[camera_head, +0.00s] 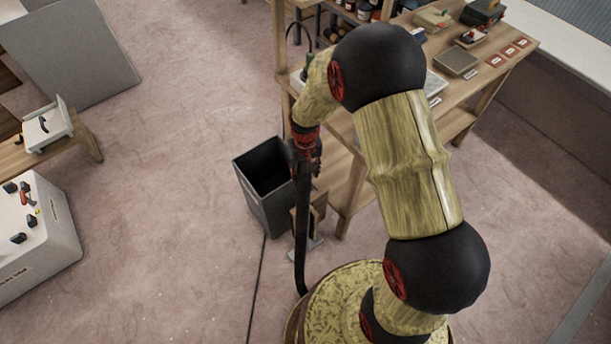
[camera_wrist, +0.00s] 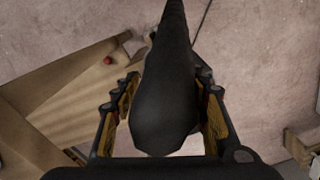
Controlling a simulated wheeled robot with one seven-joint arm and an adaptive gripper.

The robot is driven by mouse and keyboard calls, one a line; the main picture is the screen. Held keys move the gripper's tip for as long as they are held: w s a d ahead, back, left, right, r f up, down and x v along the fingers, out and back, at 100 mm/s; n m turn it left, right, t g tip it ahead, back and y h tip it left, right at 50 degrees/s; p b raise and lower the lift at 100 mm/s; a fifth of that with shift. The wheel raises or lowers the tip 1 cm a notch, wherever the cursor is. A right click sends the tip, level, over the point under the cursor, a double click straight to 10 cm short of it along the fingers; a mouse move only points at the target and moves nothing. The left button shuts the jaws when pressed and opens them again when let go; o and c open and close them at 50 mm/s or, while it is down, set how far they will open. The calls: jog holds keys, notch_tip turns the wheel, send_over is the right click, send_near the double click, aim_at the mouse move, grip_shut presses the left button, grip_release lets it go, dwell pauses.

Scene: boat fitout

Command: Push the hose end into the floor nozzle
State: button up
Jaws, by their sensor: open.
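The black hose (camera_head: 302,235) hangs in the head view from under my gripper (camera_head: 305,163) down toward the floor beside my base. In the wrist view, a thick rounded part of the hose (camera_wrist: 165,105) lies between the two fingers of my gripper (camera_wrist: 170,90). The fingers are open, one on each side of it, with a visible gap at the right; contact at the left is unclear.
A dark open bin (camera_head: 262,188) stands just left of the hose. A wooden workbench (camera_head: 470,85) with tools is behind my arm. A white box (camera_head: 35,240) and a low wooden bench (camera_head: 75,140) stand at left. The floor between is clear, with a thin dark line (camera_head: 257,285).

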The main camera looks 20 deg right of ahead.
notch_tip(320, 180, up, 10)
jog(key=shift+r, duration=0.15)
jog(key=shift+s, duration=0.1)
jog(key=s+r+n+t, duration=0.1)
jog(key=s+r+t, duration=0.4)
jog(key=s+r, duration=1.7)
notch_tip(320, 180, up, 3)
jog(key=shift+r+t, duration=0.2)
jog(key=shift+t, duration=0.1)
jog(key=shift+w, duration=0.1)
